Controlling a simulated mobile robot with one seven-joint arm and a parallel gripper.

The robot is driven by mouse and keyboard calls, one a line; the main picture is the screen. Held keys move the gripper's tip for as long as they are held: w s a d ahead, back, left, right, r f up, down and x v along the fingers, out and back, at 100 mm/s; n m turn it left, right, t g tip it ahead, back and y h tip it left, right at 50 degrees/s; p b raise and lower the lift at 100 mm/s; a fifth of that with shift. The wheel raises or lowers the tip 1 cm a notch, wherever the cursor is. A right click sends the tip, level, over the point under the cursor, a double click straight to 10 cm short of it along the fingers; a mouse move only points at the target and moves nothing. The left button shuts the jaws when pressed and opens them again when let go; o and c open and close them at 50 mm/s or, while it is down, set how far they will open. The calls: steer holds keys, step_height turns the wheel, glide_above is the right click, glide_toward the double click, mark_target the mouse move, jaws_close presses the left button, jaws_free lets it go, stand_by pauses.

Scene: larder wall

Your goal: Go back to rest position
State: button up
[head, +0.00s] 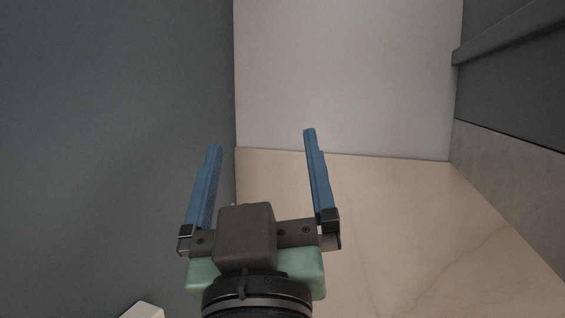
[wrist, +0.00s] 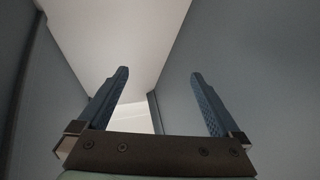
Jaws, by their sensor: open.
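My gripper (head: 262,140) is in the lower middle of the head view, with its two blue fingers spread wide apart. Nothing is between the fingers. In the wrist view my gripper (wrist: 158,74) also shows open and empty, with both fingers pointing up the picture. The left finger overlaps the dark grey surface in the head view; whether it touches that surface I cannot tell. No loose object is held.
A dark grey flat surface (head: 110,130) fills the left side. A pale wall (head: 345,75) stands behind a beige, veined surface (head: 400,220). A dark panel with a ledge (head: 510,40) is at the right. A small white object (head: 143,311) shows at the bottom edge.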

steer(key=s+d+r+m+t+h, duration=0.1)
steer(key=s+d+r+m+t, duration=0.1)
steer(key=s+r, duration=0.4)
steer(key=shift+s+r+m+t, duration=0.3)
steer(key=shift+s+r+t, duration=0.05)
steer(key=shift+r+t, duration=0.45)
